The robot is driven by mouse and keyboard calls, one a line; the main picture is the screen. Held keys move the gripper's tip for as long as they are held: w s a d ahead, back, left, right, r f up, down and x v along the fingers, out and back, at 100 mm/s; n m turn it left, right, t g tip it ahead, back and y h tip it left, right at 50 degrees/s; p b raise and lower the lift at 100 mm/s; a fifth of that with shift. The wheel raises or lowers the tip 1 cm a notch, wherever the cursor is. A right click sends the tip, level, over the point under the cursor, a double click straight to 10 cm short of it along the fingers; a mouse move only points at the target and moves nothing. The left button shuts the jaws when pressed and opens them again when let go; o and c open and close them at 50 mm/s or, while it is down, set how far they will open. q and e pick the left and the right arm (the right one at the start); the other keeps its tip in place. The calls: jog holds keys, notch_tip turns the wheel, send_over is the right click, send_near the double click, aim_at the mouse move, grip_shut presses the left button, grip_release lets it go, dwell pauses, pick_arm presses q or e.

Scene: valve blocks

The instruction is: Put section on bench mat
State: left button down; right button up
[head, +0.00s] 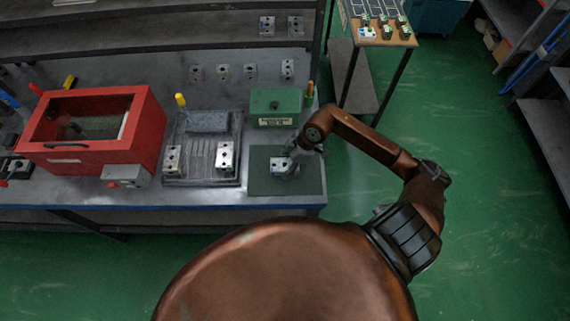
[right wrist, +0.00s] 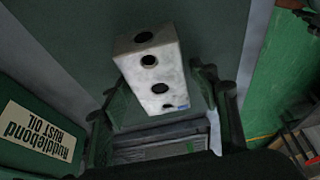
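A pale valve section (head: 278,165) with dark round holes sits on the dark green bench mat (head: 260,184) at the bench's front right. My right gripper (head: 293,160) is low over the mat at the section's right side. In the right wrist view the section (right wrist: 155,70) stands between the spread fingers of my right gripper (right wrist: 162,95), turned at an angle to them. Narrow gaps show beside it, so the gripper looks open around it. The section's underside is hidden. My left gripper is not in view.
A green rust oil box (head: 275,106) stands just behind the mat. A fixture plate (head: 202,176) with two sections upright on it is to the left, then a red open-topped box (head: 95,150). More sections stand at the back. The bench's right edge is close to the mat.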

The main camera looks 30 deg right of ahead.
jog(key=shift+r, duration=0.1)
jog(key=p+v, duration=0.1)
jog(key=v, duration=1.1)
jog(key=shift+a, duration=0.1)
dwell(0.3)
